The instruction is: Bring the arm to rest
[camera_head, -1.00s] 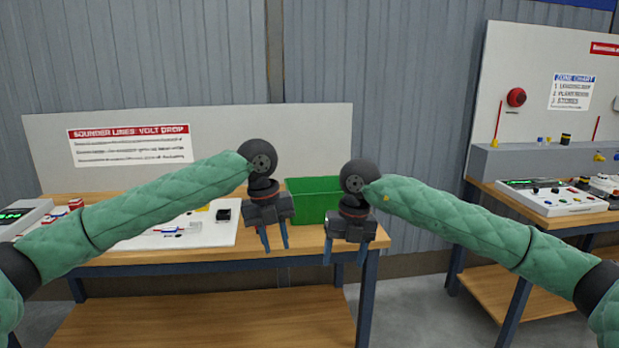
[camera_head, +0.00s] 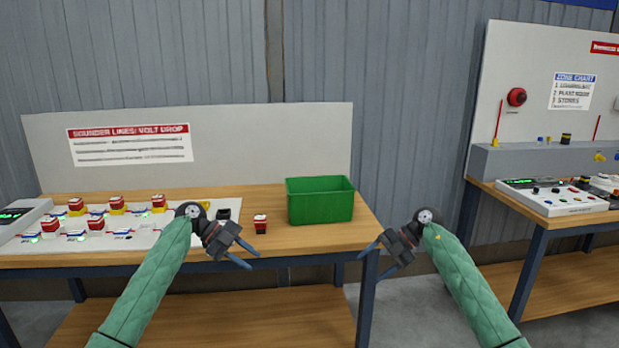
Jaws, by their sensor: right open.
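My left gripper (camera_head: 246,258) hangs over the front edge of the left wooden bench, its two fingers apart and pointing down to the right, with nothing between them. My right gripper (camera_head: 373,259) is off the bench's right front corner, open and empty, its fingers pointing down to the left. Both arms come up from the bottom of the view in green padded sleeves. A small red and white block (camera_head: 261,224) stands on the bench, apart from both grippers. A green bin (camera_head: 321,205) stands to its right; its inside is mostly hidden.
A white board (camera_head: 150,238) with several red, white and yellow units lies on the left bench (camera_head: 300,237). A small black block (camera_head: 223,213) is at its right end. A second bench with a control panel (camera_head: 552,197) stands at the right. Open floor lies between the benches.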

